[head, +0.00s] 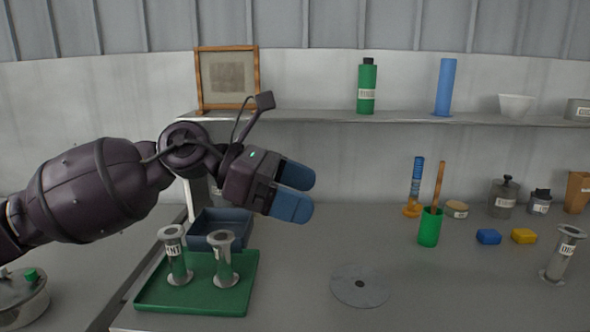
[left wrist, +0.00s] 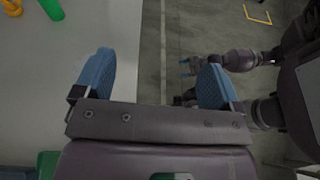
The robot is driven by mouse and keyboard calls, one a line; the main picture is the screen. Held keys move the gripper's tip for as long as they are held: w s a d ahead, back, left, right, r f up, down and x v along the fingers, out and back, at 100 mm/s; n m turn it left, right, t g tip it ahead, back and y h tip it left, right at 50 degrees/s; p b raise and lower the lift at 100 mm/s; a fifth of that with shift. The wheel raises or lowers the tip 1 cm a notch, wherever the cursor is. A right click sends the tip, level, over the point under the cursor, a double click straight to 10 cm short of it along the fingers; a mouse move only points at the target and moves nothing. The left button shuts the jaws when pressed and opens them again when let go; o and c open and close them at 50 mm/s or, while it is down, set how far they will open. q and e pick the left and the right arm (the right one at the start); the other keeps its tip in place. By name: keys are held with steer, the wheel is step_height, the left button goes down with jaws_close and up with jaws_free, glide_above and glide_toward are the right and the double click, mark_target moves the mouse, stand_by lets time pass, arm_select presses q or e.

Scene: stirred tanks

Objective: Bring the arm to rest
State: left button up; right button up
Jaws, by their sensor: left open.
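My left arm reaches in from the left in the head view. Its gripper (head: 294,191) has blue fingertips and hangs in the air above the bench, to the right of the green tray. The left wrist view shows the same gripper (left wrist: 157,85) open, its two blue fingers wide apart with nothing between them. The grey bench top (head: 300,260) lies below it.
A green tray (head: 190,305) holds two grey labelled vessels (head: 176,262), with a blue-grey bin (head: 222,217) behind. A flat grey disc (head: 360,287) lies mid-bench. A green cup (head: 429,228) and several containers stand at right. A shelf (head: 330,116) runs along the back wall.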

arm_select(q)
steer(key=w+a+f+n+t+h, duration=0.1)
steer(key=w+a+n+t+h, duration=0.15)
steer(key=n+t, duration=0.65)
steer(key=w+a+f+n+t+h, duration=0.1)
steer(key=w+a+n+t+h, duration=0.2)
steer(key=n, duration=1.1)
steer(key=a+f+n+t+y, duration=0.4)
steer(key=a+f+n+y, duration=0.15)
steer(key=f+n, duration=0.45)
steer(key=a+f+n+t+y, duration=0.35)
steer(key=f+n+y, duration=0.25)
steer(key=f+n, duration=0.35)
steer(key=s+a+f+n+g+y, duration=0.2)
steer(key=s+a+f+n, duration=0.1)
steer(key=s+f, duration=0.6)
steer(key=s+a+f+n+g+y, duration=0.3)
steer(key=s+a+f, duration=0.3)
steer(key=s+f, duration=0.3)
steer(key=s+a+f+n+g+y, duration=0.2)
steer(key=s+a+f+n+y, duration=0.1)
steer(key=s+f, duration=0.6)
steer(key=shift+s+a+f+n+p, duration=0.4)
steer(key=shift+s+a+n, duration=0.3)
steer(key=shift+n, duration=0.45)
